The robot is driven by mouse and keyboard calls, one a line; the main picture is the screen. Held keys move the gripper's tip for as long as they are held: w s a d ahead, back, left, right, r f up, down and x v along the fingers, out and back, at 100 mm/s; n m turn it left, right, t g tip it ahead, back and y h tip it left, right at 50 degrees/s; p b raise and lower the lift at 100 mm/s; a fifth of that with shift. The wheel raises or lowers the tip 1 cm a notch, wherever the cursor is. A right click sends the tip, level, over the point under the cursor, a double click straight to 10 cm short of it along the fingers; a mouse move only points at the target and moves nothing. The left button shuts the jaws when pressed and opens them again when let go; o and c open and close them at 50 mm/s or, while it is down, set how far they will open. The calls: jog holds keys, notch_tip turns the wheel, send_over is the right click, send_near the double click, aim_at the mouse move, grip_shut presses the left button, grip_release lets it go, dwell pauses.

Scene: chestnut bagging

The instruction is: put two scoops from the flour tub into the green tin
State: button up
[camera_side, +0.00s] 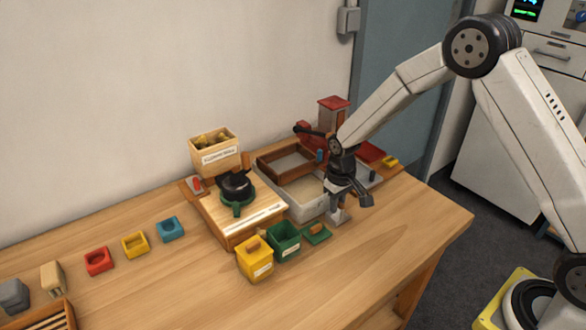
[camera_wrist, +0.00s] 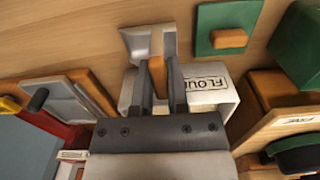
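My gripper (camera_side: 340,196) is low beside the flour tub (camera_side: 308,208), at its right end. In the wrist view, its fingers (camera_wrist: 159,80) are closed on the orange handle of a metal scoop (camera_wrist: 148,42). The flour tub, white with a label, shows beside and behind the fingers (camera_wrist: 215,99). The scoop's contents cannot be made out. The green tin (camera_side: 284,243) stands open in front of the tub, left of my gripper, and also shows in the wrist view (camera_wrist: 302,42). A green lid (camera_side: 318,236) with an orange knob lies flat beside it, also in the wrist view (camera_wrist: 243,16).
A yellow tin (camera_side: 254,264) stands left of the green tin. A wooden stand (camera_side: 222,228) with a dark bowl is beside the tub; a brown wooden box (camera_side: 270,165) is behind it. The table's front right (camera_side: 375,245) is clear.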

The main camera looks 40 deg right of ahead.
grip_shut()
jog(key=shift+r, duration=2.5)
notch_tip(320, 180, up, 12)
jog(key=y, duration=0.1)
jog(key=shift+w+a+y, duration=1.2)
jog(key=shift+w+a, duration=0.7)
jog(key=shift+w, duration=1.9)
jog(key=shift+y, duration=0.3)
notch_tip(320, 180, down, 5)
jog(key=shift+r, duration=0.15)
